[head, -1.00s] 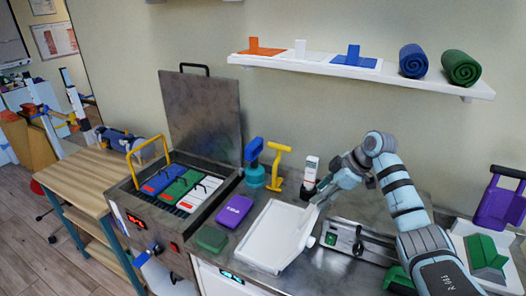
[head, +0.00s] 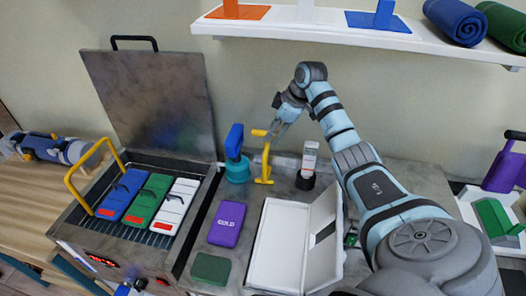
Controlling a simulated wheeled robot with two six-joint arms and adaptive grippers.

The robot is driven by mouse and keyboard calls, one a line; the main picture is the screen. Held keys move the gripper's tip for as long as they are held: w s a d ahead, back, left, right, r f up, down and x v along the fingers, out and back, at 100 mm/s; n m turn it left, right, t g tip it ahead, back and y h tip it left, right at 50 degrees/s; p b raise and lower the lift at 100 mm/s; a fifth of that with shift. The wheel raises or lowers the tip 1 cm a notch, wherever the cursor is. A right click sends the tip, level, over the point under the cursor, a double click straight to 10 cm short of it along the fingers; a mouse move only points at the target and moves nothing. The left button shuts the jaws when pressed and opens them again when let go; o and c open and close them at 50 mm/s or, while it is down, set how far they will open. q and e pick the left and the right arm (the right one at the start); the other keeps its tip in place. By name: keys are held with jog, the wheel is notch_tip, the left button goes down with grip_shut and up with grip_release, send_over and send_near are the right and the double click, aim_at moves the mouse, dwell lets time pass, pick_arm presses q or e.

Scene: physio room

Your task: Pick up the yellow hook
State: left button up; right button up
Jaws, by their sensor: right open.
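The yellow hook (head: 266,162) stands upright on the metal counter near the wall, with its short arm at the top pointing left. My right gripper (head: 274,130) is open at the hook's top, with its fingers close to the upper end. I cannot tell whether they touch it. My left gripper is not in view.
A blue tool in a teal holder (head: 237,168) stands close left of the hook, and a white bottle in a black holder (head: 308,163) to its right. A white open tray (head: 282,244) lies in front. A heater with a raised metal lid (head: 152,103) and yellow handle stands left.

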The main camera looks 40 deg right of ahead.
aim_at(266, 156)
jog(key=x, duration=0.2)
jog(key=shift+f, duration=0.35)
jog(key=shift+w+f, duration=0.45)
jog(key=shift+w, duration=0.1)
jog(key=shift+w+a+f, duration=0.15)
jog(key=shift+w+f, duration=0.1)
jog(key=shift+w, duration=0.4)
jog(key=c, duration=0.5)
jog(key=shift+s+r, duration=0.1)
jog(key=shift+s, duration=0.15)
jog(key=shift+c, duration=1.4)
jog(key=shift+s+r, duration=0.15)
jog(key=shift+s, duration=0.05)
grip_shut()
jog(key=shift+s, duration=0.1)
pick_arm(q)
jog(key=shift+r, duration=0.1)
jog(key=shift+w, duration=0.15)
pick_arm(e)
jog(key=shift+r, duration=0.15)
